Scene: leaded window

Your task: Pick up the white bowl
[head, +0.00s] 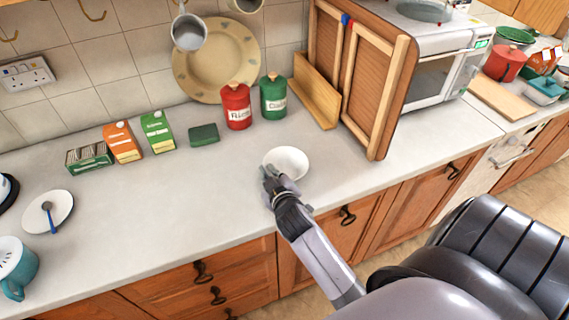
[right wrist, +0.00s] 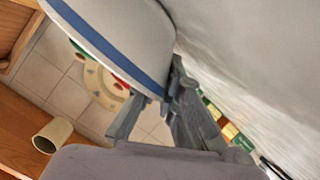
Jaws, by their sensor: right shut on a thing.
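The white bowl (head: 288,160) shows near the front edge of the grey counter. In the right wrist view, the bowl (right wrist: 125,38) fills the upper middle and has a blue band near its rim. My right gripper (head: 270,176) is at the bowl's near left side, shut on its rim. In the right wrist view, its fingers (right wrist: 160,97) meet at the bowl's edge. I cannot tell whether the bowl touches the counter. My left gripper is not in view.
A red canister (head: 237,106) and a green canister (head: 273,97) stand behind the bowl. A wooden folding panel (head: 378,85) stands to its right. A white plate with a spoon (head: 48,212) lies far left. The counter (head: 170,195) left of the bowl is clear.

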